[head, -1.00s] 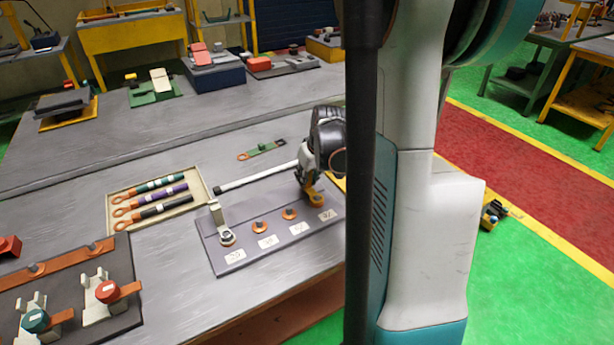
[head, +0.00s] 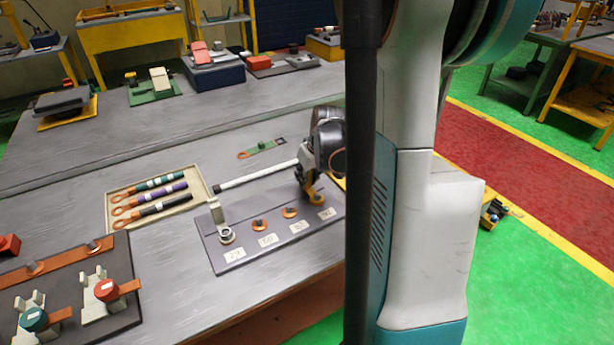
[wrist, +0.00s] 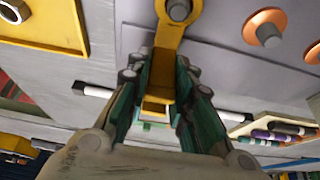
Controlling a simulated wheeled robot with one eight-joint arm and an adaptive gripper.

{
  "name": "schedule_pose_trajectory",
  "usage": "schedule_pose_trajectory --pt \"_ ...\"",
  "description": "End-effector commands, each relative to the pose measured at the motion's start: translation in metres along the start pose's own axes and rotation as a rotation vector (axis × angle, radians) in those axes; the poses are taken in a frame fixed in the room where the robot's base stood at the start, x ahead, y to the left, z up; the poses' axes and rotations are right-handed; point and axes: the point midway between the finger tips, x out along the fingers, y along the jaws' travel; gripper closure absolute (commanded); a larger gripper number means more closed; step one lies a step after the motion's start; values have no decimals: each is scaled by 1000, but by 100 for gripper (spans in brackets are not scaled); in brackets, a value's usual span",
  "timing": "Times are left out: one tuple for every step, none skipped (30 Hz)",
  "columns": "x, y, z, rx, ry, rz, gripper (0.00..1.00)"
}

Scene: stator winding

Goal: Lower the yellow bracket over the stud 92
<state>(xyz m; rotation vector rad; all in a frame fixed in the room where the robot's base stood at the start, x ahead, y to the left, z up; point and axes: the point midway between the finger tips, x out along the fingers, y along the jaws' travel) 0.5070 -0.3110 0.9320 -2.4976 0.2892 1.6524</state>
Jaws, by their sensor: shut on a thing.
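My gripper (head: 307,181) is over the right end of the grey stud board (head: 240,257) and shut on the yellow bracket (head: 315,199). In the wrist view the gripper (wrist: 160,85) clasps the bracket's lower part, and the yellow bracket (wrist: 170,35) runs up to a ring at the top edge. A grey stud (wrist: 179,9) shows inside that ring. I take it for stud 92, beside the rightmost label (head: 327,213), whose print is too small to read surely. I cannot tell whether the ring rests on the board or hangs just above it.
A white rod (head: 255,176) and a green strap (head: 262,148) lie behind. A beige tray (head: 113,205) holds several coloured cables.

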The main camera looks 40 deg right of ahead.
Motion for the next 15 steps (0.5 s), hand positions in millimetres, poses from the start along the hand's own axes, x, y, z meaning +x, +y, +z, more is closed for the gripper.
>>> schedule_pose_trajectory --pt "1 0 0 0 0 0 100" --pt "1 0 0 0 0 0 100" --pt "2 0 1 0 0 0 100" --pt "2 0 1 0 0 0 100" --pt "2 0 1 0 0 0 100" --pt "2 0 1 0 0 0 72" --pt "2 0 1 0 0 0 65" --pt "2 0 1 0 0 0 58" --pt "2 0 1 0 0 0 55" --pt "2 0 1 0 0 0 55" --pt "2 0 1 0 0 0 55" --pt "2 0 1 0 0 0 55" --pt "2 0 1 0 0 0 55" --pt "2 0 1 0 0 0 55" --pt "2 0 1 0 0 0 55"
